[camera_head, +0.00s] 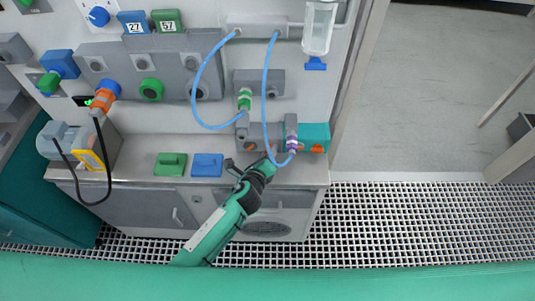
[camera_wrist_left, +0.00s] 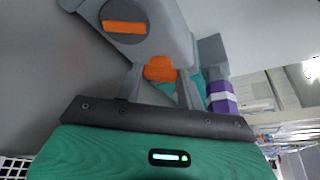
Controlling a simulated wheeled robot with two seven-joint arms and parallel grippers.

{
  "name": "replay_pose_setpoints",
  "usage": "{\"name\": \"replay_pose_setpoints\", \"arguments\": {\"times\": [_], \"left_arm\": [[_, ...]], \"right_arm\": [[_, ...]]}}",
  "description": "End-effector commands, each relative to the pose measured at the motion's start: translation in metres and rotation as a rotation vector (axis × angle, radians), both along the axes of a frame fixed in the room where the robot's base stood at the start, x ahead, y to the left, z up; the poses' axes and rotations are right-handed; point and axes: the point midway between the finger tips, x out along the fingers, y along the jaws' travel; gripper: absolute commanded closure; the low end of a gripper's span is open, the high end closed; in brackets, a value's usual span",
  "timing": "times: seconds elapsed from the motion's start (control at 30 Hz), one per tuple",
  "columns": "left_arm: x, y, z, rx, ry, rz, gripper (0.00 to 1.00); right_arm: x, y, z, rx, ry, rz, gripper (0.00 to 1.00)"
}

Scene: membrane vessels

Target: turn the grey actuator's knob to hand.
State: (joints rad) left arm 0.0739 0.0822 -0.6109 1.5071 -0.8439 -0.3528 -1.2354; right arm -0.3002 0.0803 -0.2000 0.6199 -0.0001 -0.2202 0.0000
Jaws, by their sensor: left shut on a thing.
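The grey actuator (camera_head: 258,131) sits on the panel above the counter's right part. In the left wrist view its grey body (camera_wrist_left: 165,30) fills the top, with an orange slot-like mark (camera_wrist_left: 124,27) on its face. Its orange knob (camera_wrist_left: 160,68) lies between the two fingers of my left gripper (camera_wrist_left: 160,82), which is shut on it. In the head view my left gripper (camera_head: 265,163) reaches up to the actuator's underside and mostly hides the knob. My right gripper is not in view.
A teal actuator (camera_head: 314,132) stands directly right of the grey one. Green (camera_head: 170,164) and blue (camera_head: 207,165) blocks lie on the counter to the left.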

Motion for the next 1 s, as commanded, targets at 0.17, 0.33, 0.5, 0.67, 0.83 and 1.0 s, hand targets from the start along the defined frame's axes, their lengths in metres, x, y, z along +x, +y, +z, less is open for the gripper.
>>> {"name": "replay_pose_setpoints", "arguments": {"times": [0.17,0.33,0.5,0.67,0.83,1.0], "left_arm": [[0.000,0.000,-0.001,0.000,0.001,0.000,0.52],[0.000,0.000,0.000,0.000,0.001,0.000,0.40],[-0.001,0.000,0.000,0.000,0.001,0.001,0.40],[-0.009,0.003,0.001,0.001,0.001,0.000,0.40],[-0.035,0.012,0.007,0.000,0.002,-0.001,0.40],[-0.069,0.022,0.015,0.002,0.002,-0.001,0.40]], "right_arm": [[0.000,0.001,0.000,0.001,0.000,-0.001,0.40],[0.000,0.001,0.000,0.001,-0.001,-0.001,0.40],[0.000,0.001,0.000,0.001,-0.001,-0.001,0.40],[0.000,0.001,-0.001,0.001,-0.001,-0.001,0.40],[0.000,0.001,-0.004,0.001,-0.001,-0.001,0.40],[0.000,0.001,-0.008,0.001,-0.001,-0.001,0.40]]}}
